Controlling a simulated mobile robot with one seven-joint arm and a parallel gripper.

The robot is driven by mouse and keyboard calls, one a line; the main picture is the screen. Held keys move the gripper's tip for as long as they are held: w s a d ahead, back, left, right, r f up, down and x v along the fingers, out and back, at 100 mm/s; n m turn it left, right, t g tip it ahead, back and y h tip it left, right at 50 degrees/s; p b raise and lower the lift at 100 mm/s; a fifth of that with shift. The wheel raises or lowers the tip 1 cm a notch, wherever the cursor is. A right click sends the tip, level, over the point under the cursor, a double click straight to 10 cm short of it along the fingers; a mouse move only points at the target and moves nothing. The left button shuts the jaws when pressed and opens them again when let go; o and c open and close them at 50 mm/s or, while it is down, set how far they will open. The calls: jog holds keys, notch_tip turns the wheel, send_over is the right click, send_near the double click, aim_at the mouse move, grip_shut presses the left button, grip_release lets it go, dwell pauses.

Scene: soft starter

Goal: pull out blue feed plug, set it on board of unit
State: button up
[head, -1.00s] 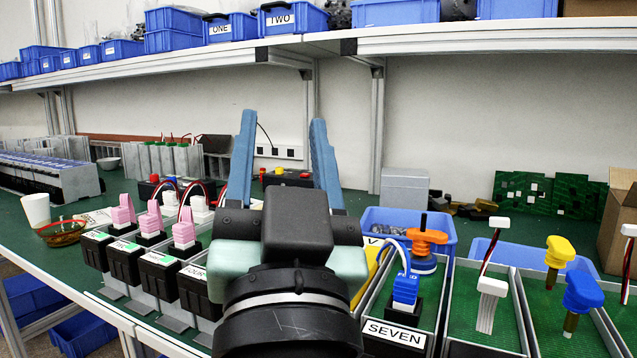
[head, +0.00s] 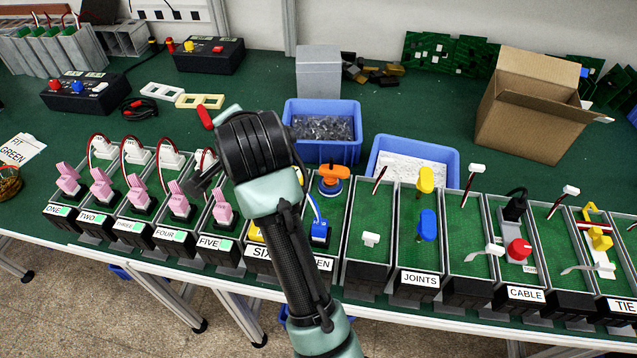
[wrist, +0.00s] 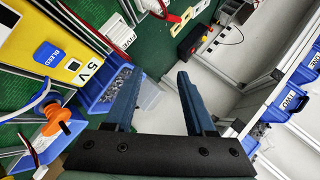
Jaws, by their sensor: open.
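The blue plug (head: 320,231) stands upright in a black socket at the front of the unit labelled SEVEN, with a white-blue cable rising from it. The green board of this unit shows behind the plug, with an orange-topped knob (head: 333,176) at its far end. My arm crosses in front of the unit's left side in the head view and hides part of it and its label. My gripper (wrist: 158,75) is open and empty in the wrist view, its two blue fingers apart. In the head view its fingers cannot be made out. The yellow unit (wrist: 85,35) shows beside it.
Pink-plugged units (head: 120,200) stand in a row at left; further open units with connectors, a red knob and cables stand at right. Blue bins (head: 322,130) and a cardboard box (head: 530,105) sit behind.

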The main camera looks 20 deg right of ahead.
jog(key=s+d+m+g+p, duration=0.4)
jog(key=m+g+p, duration=0.1)
jog(key=p, duration=0.5)
jog(key=m+g+p, duration=0.6)
jog(key=p, duration=0.6)
send_over(319, 223)
notch_tip(319, 223, down, 7)
jog(key=b, duration=0.9)
jog(key=shift+f+b, duration=0.45)
jog(key=shift+f, duration=0.75)
grip_shut()
jog(key=shift+r+p, duration=1.8)
jog(key=shift+p, duration=0.4)
